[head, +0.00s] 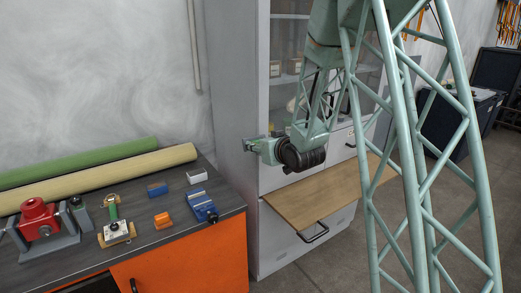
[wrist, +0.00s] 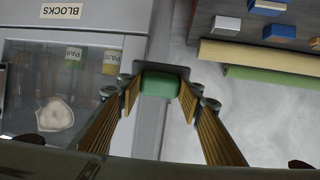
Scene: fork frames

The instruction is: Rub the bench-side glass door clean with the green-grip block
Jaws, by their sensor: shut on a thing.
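My gripper (head: 262,147) is shut on the green-grip block, whose green grip (wrist: 160,84) sits between the fingers (wrist: 158,90) in the wrist view. A dark plate shows behind the grip. In the head view the block (head: 248,145) is at the cabinet's left front edge; I cannot tell whether it touches anything. The bench-side glass door (wrist: 25,75) lies left of the block in the wrist view, with a pale roundish patch (wrist: 55,114) on it. In the head view the door (head: 288,35) is partly hidden by my arm.
A wooden board (head: 320,200) juts from the cabinet below my gripper. The bench (head: 85,270) at left holds a red-topped device (head: 39,217), a green-handled tool (head: 113,212), blue (head: 157,189), white (head: 196,176) and orange (head: 162,220) blocks, and green and cream rolls (head: 100,176).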

